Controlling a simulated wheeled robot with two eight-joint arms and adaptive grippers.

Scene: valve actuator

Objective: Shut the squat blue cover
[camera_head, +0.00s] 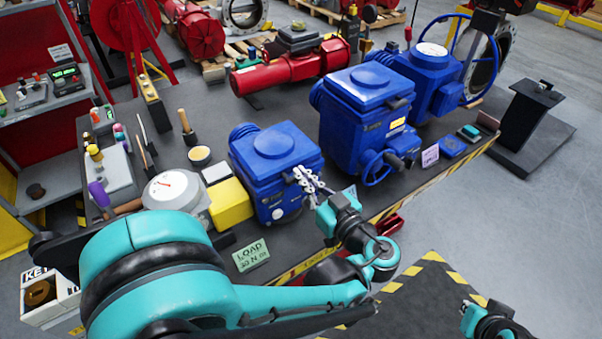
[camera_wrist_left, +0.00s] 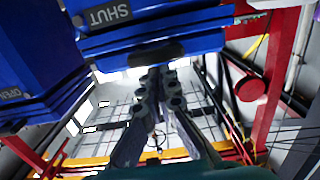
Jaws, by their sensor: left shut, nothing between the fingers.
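The squat blue cover (camera_head: 274,146) tops the nearer, smaller blue actuator box (camera_head: 277,191) on the dark bench, with a round raised disc on it. It looks lowered onto the box in the head view, but I cannot tell whether it is fully seated. My left gripper (camera_head: 304,176) is at the box's right front side, fingers together and empty. In the left wrist view, the fingers (camera_wrist_left: 158,88) point at a dark recess under a blue edge, near a blue part marked SHUT (camera_wrist_left: 110,14). Contact is unclear.
A taller blue actuator (camera_head: 366,112) with a handwheel stands right of the box. A yellow block (camera_head: 230,203) and a round white gauge (camera_head: 172,190) stand left. A green load card (camera_head: 250,256) lies in front.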

